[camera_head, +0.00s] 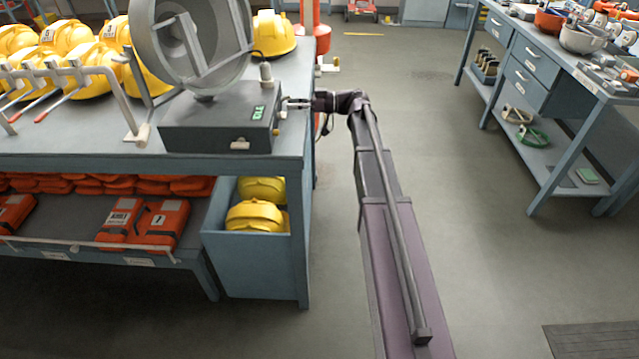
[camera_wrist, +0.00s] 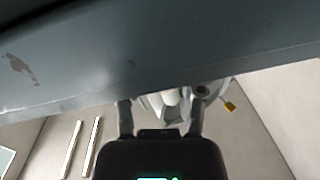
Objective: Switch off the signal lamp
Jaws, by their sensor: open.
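The signal lamp (camera_head: 190,45) has a large grey round head, tilted on a dark grey box base (camera_head: 220,125) at the right end of the workbench. The base has a small green-lit panel (camera_head: 258,112) on its front and a pale fitting at its right side. My gripper (camera_head: 294,104) is at that right side, pointing left, close to the fitting; contact cannot be told. In the wrist view my gripper (camera_wrist: 161,108) is open, its fingers apart on either side of a whitish part (camera_wrist: 170,98). A scuffed blue-grey surface (camera_wrist: 110,60) fills the upper wrist view.
Yellow helmets (camera_head: 75,45) and metal levers stand on the workbench (camera_head: 60,142) left of the lamp. Orange packs (camera_head: 160,222) and more helmets (camera_head: 255,215) lie below. Another bench (camera_head: 545,70) with bowls stands at the right. Floor between the benches is clear.

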